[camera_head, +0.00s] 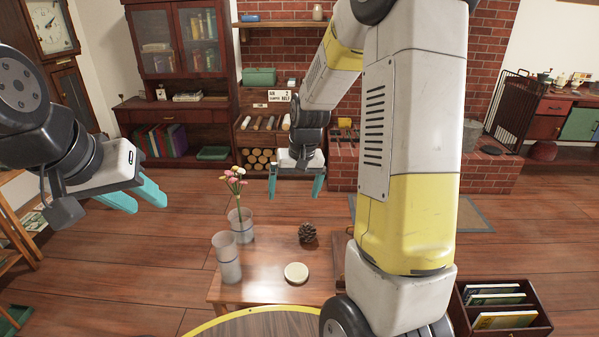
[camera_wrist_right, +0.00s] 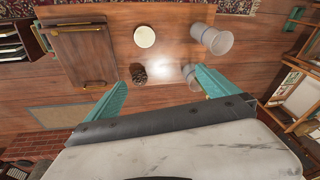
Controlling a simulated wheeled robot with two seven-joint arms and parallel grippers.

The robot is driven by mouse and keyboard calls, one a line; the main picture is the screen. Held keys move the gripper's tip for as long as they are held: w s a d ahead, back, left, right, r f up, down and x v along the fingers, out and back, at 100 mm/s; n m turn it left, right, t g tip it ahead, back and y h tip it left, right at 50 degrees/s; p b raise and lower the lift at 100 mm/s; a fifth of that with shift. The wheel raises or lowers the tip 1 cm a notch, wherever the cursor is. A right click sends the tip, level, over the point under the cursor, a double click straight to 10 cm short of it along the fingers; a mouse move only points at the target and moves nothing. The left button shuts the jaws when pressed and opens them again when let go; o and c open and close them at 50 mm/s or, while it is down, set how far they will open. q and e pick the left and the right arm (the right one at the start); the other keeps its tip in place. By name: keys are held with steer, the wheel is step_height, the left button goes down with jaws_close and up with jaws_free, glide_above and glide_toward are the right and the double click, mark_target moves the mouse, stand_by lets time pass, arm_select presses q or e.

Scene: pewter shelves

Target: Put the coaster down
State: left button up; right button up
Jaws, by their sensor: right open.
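The coaster (camera_head: 296,273), a round cream disc, lies flat on the small wooden table (camera_head: 262,262), near its front middle. It also shows in the right wrist view (camera_wrist_right: 144,36), beyond the fingertips. My right gripper (camera_head: 297,194) is open and empty, with its teal fingers apart; it hangs above and behind the table, clear of the coaster. In the right wrist view the open fingers (camera_wrist_right: 161,75) have nothing between them. My left gripper (camera_head: 149,207) is open and empty at the left, away from the table.
A pine cone (camera_head: 308,233) sits behind the coaster. A grey cup (camera_head: 227,257) and a vase (camera_head: 241,225) with flowers stand on the table's left. A crate of books (camera_head: 501,306) is at lower right. Shelves and a brick fireplace stand behind, with open floor between.

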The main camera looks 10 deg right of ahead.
steer(key=s+a+r+n+t+y, duration=0.1)
steer(key=s+r+t, duration=0.2)
steer(key=s+r, duration=1.4)
steer(key=s, duration=0.4)
steer(key=shift+s+r+t, duration=0.15)
steer(key=shift+r+t, duration=0.15)
steer(key=shift+t, duration=0.1)
